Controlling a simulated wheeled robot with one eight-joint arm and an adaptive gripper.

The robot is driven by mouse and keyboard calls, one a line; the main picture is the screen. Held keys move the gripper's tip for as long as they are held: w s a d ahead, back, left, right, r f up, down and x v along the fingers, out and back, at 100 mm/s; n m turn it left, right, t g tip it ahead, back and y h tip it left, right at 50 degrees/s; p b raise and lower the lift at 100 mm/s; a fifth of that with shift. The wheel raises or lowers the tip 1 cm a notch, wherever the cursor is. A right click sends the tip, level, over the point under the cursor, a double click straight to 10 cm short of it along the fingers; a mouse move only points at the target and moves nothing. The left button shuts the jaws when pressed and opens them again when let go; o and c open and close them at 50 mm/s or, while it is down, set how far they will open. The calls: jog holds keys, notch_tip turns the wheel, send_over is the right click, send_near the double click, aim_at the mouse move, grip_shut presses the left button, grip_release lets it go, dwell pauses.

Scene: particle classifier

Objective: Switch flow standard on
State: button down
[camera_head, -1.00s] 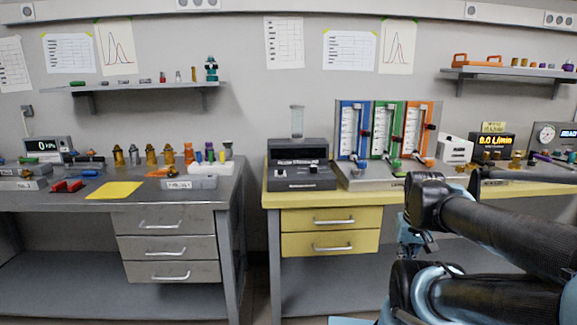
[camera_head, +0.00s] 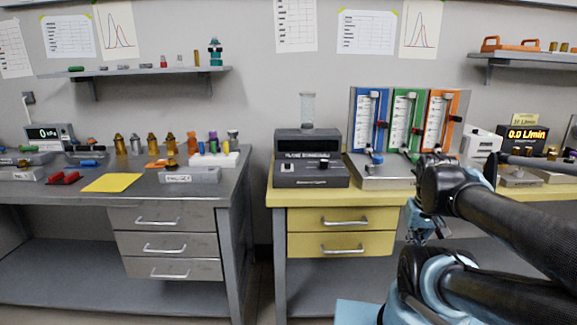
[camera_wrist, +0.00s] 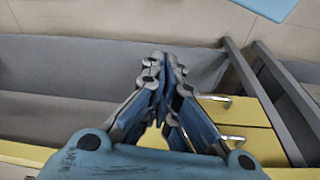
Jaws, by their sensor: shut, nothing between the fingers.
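A dark grey instrument box (camera_head: 309,155) with a clear upright tube (camera_head: 307,108) on top stands at the left end of the yellow bench. It may be the flow standard, but its front label is too small to read surely. A small light control (camera_head: 287,167) shows at its front left; I cannot tell its setting. My gripper (camera_wrist: 162,62) points down toward the floor in the wrist view, its blue fingers together and empty. In the head view my gripper (camera_head: 418,225) hangs partly hidden by my arm, below the bench top and right of the box.
The yellow bench (camera_head: 340,198) has two drawers with protruding handles (camera_head: 343,221). Blue, green and orange flow tubes on a panel (camera_head: 405,125) stand right of the box. An orange-digit display (camera_head: 526,134) is farther right. A gap separates the grey bench (camera_head: 90,200).

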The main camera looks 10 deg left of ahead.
jog(key=w+a+r+n, duration=0.5)
jog(key=w+r+n, duration=0.2)
jog(key=n, duration=0.2)
notch_tip(320, 180, up, 14)
jog(key=n+t+y, duration=0.1)
jog(key=n+t, duration=0.1)
jog(key=n, duration=2.7)
send_over(288, 176)
jog(key=s+d, duration=0.1)
jog(key=s, duration=0.4)
jog(key=shift+r, duration=0.1)
jog(key=x, duration=1)
jog(key=shift+w, duration=0.1)
jog(key=shift+w+a, duration=0.2)
jog(key=shift+w, duration=0.95)
jog(key=shift+w+a, duration=0.2)
jog(key=shift+w, duration=0.55)
